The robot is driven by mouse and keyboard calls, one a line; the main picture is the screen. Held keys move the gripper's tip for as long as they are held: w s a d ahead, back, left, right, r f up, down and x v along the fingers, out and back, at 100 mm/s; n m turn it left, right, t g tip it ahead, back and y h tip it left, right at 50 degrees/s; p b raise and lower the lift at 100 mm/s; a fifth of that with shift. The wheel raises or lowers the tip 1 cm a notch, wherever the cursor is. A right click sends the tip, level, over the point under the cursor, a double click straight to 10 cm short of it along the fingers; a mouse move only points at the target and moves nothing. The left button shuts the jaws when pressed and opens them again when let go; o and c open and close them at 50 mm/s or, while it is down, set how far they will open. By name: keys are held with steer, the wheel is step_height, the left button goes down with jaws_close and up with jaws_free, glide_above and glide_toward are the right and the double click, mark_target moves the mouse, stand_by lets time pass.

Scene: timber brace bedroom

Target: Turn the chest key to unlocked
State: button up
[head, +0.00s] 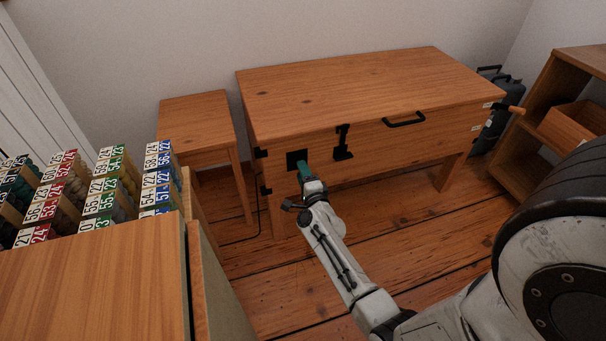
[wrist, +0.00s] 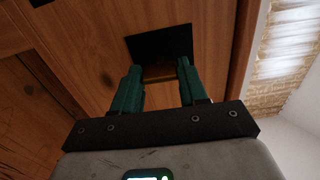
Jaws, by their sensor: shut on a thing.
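The wooden chest (head: 350,80) stands against the wall on legs, its lid down. A black lock plate (head: 293,157) is on the left of its front; it also shows at the top of the wrist view (wrist: 160,42). My gripper (head: 302,168) reaches the plate from the front. In the wrist view, its green fingers (wrist: 160,76) are shut on a small brass-brown piece, the chest key (wrist: 159,72), right at the plate. Most of the key is hidden between the fingers, and I cannot tell its turn angle.
A black hasp (head: 343,143) and a black handle (head: 404,119) are on the chest's front. A small side table (head: 195,120) stands left. A cabinet with rows of numbered spools (head: 90,190) is near left. A shelf unit (head: 560,110) stands right. Floor before the chest is clear.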

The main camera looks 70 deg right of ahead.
steer(key=o, duration=1.1)
steer(key=shift+c, duration=0.2)
steer(key=p+v, duration=0.3)
steer(key=v, duration=0.7)
steer(key=shift+s+a, duration=0.2)
steer(key=shift+a, duration=0.1)
